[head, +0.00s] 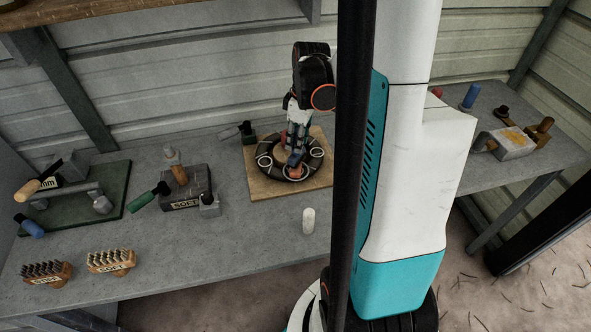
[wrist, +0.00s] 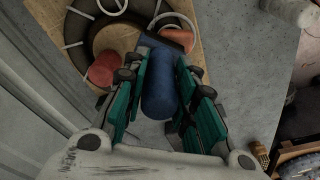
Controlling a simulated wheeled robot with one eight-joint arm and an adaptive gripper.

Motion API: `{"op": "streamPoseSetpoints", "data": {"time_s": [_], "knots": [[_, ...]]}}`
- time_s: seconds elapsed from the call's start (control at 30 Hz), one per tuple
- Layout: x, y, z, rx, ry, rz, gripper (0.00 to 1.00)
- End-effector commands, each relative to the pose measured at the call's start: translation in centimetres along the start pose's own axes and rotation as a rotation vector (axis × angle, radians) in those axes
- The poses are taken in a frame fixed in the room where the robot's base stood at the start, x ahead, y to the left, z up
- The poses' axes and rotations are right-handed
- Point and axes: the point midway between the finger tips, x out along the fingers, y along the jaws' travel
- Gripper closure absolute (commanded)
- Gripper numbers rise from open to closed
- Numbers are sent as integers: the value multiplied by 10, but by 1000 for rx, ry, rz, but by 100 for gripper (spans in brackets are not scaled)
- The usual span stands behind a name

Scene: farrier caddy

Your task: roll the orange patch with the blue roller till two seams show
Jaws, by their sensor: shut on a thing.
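My gripper (head: 296,146) reaches down over a black ring-shaped tube (head: 314,168) on a wooden board (head: 262,188). In the wrist view my gripper (wrist: 168,88) is shut on the blue handle of the roller (wrist: 168,92). The roller's dark head lies at the far end of the handle, close to a red-orange piece (wrist: 183,21). I take this piece to be the orange patch; it also shows in the head view (head: 295,173). I cannot tell whether the roller touches it. No seams can be made out. A second reddish piece (wrist: 103,70) is left of my fingers.
White rings (wrist: 113,5) sit around the tube. A pale cylinder (head: 309,221) stands on the grey bench in front of the board. A dark block with a green-handled tool (head: 150,196) and two brush-like blocks (head: 110,261) are to the left. Bench between them is clear.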

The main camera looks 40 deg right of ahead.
Motion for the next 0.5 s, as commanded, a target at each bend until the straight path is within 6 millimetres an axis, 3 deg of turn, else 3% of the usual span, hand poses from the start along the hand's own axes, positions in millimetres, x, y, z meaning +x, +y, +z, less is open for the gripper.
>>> {"op": "streamPoseSetpoints", "data": {"time_s": [0.27,0.5], "knots": [[0,-2,0,0,0,0,100],[1,-16,3,-1,0,-1,100]]}}
